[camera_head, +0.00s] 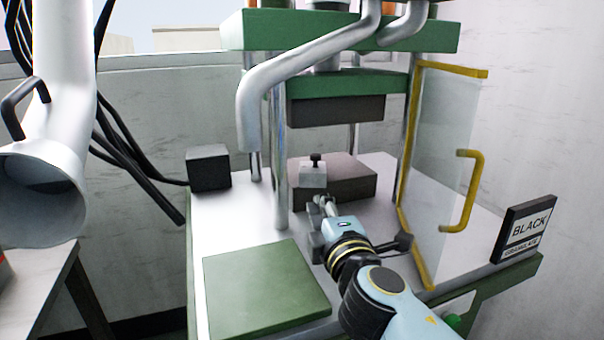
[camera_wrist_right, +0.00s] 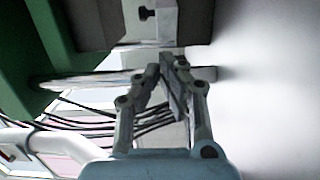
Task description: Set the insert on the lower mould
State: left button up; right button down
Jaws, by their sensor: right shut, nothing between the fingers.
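The insert (camera_head: 313,177), a small light grey block with a black knob on top, sits upright on the front left part of the lower mould (camera_head: 350,188), a brown-grey block on the press bed. The insert also shows at the top of the right wrist view (camera_wrist_right: 150,30), with the mould (camera_wrist_right: 196,22) beside it. My right gripper (camera_head: 322,203) is just in front of the mould, below the insert. Its fingers (camera_wrist_right: 167,65) are shut and empty, with a small gap from the insert. The mould's face is partly hidden by the gripper. My left gripper is out of view.
The upper mould (camera_head: 337,110) hangs above under a green platen, between steel columns. A clear guard with a yellow frame (camera_head: 474,190) stands open at the right. A bent grey pipe (camera_head: 300,65) crosses the front.

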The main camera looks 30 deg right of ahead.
aim_at(325, 168)
jog(key=shift+w+r, duration=0.1)
jog(key=shift+w, duration=0.3)
jog(key=shift+w+d+r, duration=0.1)
jog(key=shift+w+d, duration=0.05)
jog(key=shift+w, duration=0.2)
jog(key=p+x, duration=0.1)
jog(key=x, duration=0.6)
jog(key=shift+x, duration=0.85)
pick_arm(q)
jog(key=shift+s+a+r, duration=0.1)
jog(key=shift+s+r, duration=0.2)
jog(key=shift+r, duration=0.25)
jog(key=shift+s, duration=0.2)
pick_arm(e)
jog(key=w+d, duration=0.1)
jog(key=d, duration=0.1)
jog(key=w+d+b, duration=0.1)
jog(key=d, duration=0.1)
jog(key=w+d, duration=0.1)
jog(key=d, duration=0.1)
jog(key=shift+d+b, duration=0.3)
jog(key=shift+b, duration=0.05)
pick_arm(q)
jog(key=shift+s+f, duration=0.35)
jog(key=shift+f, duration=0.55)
pick_arm(e)
jog(key=shift+d, duration=0.1)
